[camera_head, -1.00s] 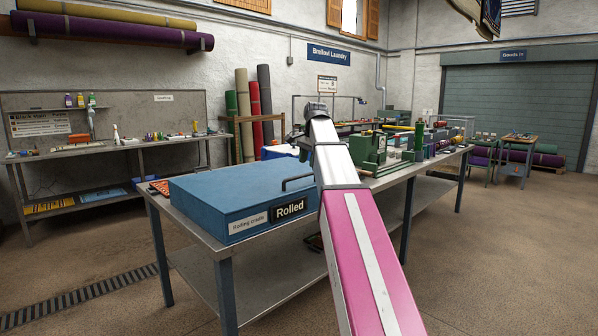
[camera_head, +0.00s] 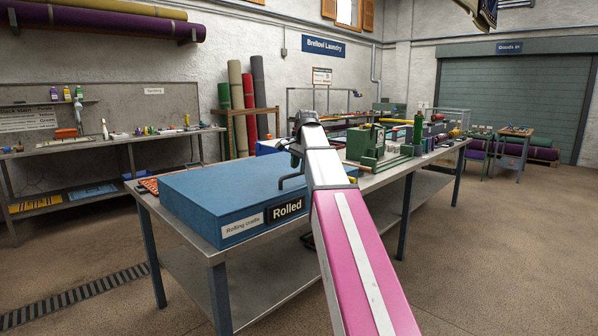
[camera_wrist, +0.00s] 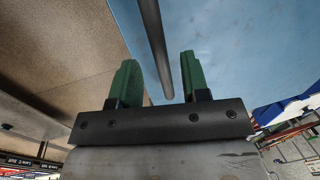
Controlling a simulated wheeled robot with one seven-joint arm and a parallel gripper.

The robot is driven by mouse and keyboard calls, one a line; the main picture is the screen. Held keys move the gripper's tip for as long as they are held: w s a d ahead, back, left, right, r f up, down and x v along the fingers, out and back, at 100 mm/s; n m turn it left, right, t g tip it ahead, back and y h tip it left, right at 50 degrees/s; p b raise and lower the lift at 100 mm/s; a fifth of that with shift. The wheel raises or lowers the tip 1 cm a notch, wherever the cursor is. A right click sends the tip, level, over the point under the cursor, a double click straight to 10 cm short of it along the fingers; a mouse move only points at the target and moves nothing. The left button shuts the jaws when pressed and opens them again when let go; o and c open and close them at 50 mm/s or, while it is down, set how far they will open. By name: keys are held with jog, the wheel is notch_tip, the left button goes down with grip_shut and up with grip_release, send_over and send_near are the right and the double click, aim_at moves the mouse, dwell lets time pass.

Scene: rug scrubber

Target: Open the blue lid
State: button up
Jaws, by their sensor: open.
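The blue lid (camera_head: 225,190) is the flat top of a blue box with labels reading "Rolling cradle" and "Rolled". It lies flat and looks shut. Its dark bar handle (camera_head: 289,181) shows by the right edge, partly hidden behind my arm. In the wrist view the lid (camera_wrist: 240,45) fills the upper right, and the handle bar (camera_wrist: 155,45) runs down between my green fingers. My gripper (camera_wrist: 158,78) is open, with a finger on each side of the bar in the picture. I see gaps on both sides; depth is unclear. In the head view the fingers are mostly hidden.
The box stands on a metal table (camera_head: 205,246) with a lower shelf. A green machine (camera_head: 366,143) and several small things stand further along it. Rolled rugs (camera_head: 262,100) stand behind. A bench (camera_head: 70,146) lines the left wall. The floor at right is clear.

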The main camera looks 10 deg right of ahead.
jog(key=shift+w+a+f, duration=0.1)
jog(key=shift+w+f, duration=0.05)
jog(key=shift+f, duration=0.8)
